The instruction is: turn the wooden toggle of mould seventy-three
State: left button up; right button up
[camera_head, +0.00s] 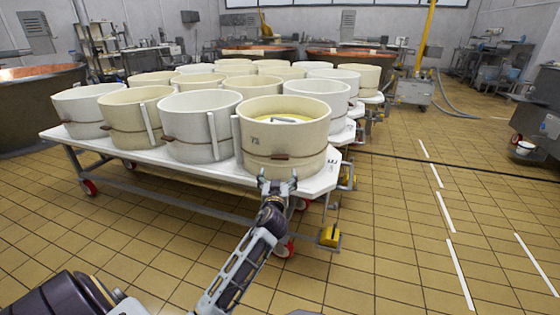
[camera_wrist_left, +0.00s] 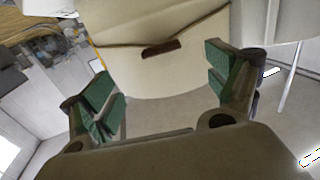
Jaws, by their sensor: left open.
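A cream, round mould (camera_head: 283,135) stands at the front right corner of the white table, with a small dark mark on its wall that is too small to read. Its brown wooden toggle (camera_head: 281,156) sits low on the wall, on a thin band. My left gripper (camera_head: 277,180) is just below and in front of this toggle. In the left wrist view the toggle (camera_wrist_left: 161,48) lies roughly level, beyond the open green-padded fingers of my left gripper (camera_wrist_left: 163,92). Nothing is between the fingers, and they appear apart from the toggle. My right gripper is not in view.
Several similar moulds (camera_head: 197,125) crowd the white wheeled table (camera_head: 210,172) to the left and behind. Yellow pedals (camera_head: 330,236) and red wheels (camera_head: 284,248) sit under its right end.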

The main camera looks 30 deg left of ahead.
aim_at(280, 159)
pick_arm(q)
jog(key=shift+b+x, duration=1.75)
jog(key=shift+x, duration=4.55)
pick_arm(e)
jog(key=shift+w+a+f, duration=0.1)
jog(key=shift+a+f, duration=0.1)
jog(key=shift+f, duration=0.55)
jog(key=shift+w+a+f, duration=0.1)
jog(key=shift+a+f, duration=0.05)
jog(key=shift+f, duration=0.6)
pick_arm(q)
jog(key=shift+a+r, duration=0.1)
jog(key=c, duration=1)
